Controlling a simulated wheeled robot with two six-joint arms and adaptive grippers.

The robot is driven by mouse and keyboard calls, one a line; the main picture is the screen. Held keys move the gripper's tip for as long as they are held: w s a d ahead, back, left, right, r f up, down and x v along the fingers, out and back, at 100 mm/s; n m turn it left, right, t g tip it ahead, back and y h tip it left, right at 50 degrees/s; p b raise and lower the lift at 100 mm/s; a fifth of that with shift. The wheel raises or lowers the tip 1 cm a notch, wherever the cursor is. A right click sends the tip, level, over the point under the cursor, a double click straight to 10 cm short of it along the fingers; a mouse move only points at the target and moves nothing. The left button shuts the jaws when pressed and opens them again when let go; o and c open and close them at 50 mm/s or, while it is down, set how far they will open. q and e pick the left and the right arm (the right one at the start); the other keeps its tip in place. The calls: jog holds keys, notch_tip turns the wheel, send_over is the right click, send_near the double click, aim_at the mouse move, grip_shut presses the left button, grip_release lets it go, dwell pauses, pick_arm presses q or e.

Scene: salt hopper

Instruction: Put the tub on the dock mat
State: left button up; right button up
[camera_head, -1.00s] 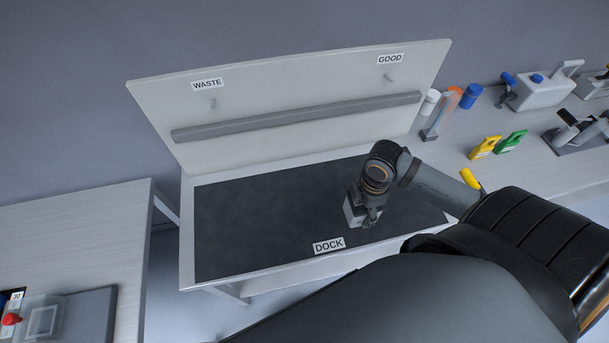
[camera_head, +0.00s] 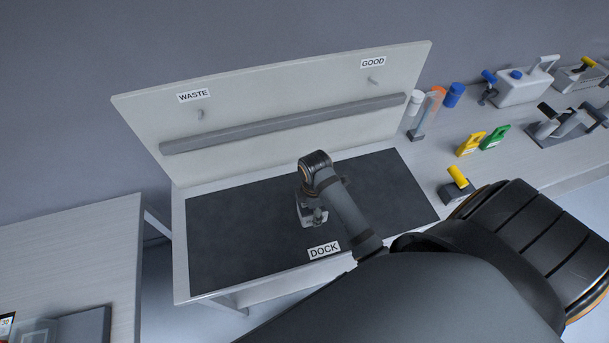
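The dark dock mat (camera_head: 235,235) covers most of the middle table, with a DOCK label (camera_head: 324,250) at its front edge. My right gripper (camera_head: 315,213) points down over the middle of the mat. A small pale grey boxy thing, which looks like the tub (camera_head: 304,213), is at its fingers. The fingers appear shut on it, though the wrist and forearm hide part of the grip. I cannot tell whether the tub touches the mat or hangs just above it. My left gripper is not in view.
A pale backboard (camera_head: 290,95) with WASTE and GOOD labels and a grey rail stands behind the mat. The mat's left half is clear.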

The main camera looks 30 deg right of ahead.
jog(key=w+f, duration=0.1)
jog(key=w+a+f, duration=0.1)
jog(key=shift+a+f, duration=0.15)
jog(key=shift+f, duration=0.15)
jog(key=shift+w+a+f+p, duration=0.15)
jog(key=shift+a+f+p, duration=0.05)
jog(key=shift+f+p, duration=0.15)
notch_tip(320, 180, down, 2)
jog(key=shift+f+p, duration=0.2)
jog(key=shift+p, duration=0.35)
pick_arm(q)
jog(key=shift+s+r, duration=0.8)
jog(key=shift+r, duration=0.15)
pick_arm(e)
jog(key=shift+f, duration=0.3)
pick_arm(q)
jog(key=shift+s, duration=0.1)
pick_arm(e)
jog(key=o, duration=1.4)
notch_tip(320, 180, up, 12)
jog(key=b, duration=0.3)
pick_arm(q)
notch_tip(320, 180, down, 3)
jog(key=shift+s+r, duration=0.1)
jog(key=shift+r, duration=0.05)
